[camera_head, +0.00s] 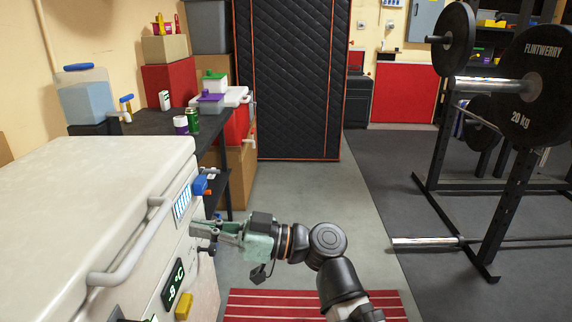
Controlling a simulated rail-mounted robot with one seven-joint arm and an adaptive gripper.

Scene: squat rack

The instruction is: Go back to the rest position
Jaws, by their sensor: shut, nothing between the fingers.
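My gripper (203,231) is at the front face of a white chest freezer (85,190) on the left, beside its right end. Its greenish fingers point left and are shut with nothing between them. The freezer's lid is down, with a long grey handle (130,262) along the front. I cannot tell whether the fingertips touch the freezer face. A display (173,284) and a yellow part (184,306) are on the front below.
A squat rack (437,170) with a barbell and weight plates (532,85) stands at the right. A dark table (150,124) with cans and boxes is behind the freezer. A red striped mat (262,303) lies below my arm. Grey floor (320,190) is clear ahead.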

